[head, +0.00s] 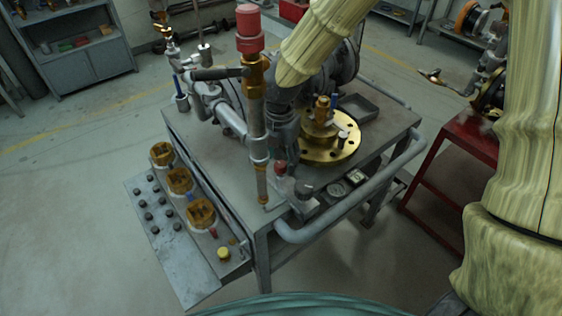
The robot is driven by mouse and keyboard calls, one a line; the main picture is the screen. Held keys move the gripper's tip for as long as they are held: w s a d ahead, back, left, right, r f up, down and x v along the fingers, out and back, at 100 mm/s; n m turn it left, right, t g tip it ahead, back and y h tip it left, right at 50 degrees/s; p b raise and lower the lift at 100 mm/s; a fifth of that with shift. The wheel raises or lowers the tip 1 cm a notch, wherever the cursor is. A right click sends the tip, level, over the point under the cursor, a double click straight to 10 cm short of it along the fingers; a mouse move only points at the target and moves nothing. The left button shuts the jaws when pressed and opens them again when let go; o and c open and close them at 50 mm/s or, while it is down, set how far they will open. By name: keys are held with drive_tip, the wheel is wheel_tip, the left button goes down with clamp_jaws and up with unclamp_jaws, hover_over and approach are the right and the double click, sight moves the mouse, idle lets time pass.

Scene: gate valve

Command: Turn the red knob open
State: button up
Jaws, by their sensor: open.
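A red cylindrical knob (250,28) stands upright on top of a brass valve stem, above a vertical pipe (257,120) at the front of the workbench. A grey lever handle (220,73) sticks out to the left just below it. My arm in its cream cover comes in from the upper right. My gripper (287,160), dark grey, points down right of the pipe, well below the red knob and apart from it. It is open. Its fingertips are small and hard to make out. A small red part (280,168) shows beside them.
The grey metal workbench (200,140) carries a brass flange (335,145) and grey pipework. A bent grey rail (350,205) runs along its right side. A side panel with brass fittings (180,181) is at left. A red stand (465,150) is at right. Floor at left is clear.

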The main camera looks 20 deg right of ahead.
drive_tip(key=shift+f, duration=0.85)
drive_tip(key=c, duration=1)
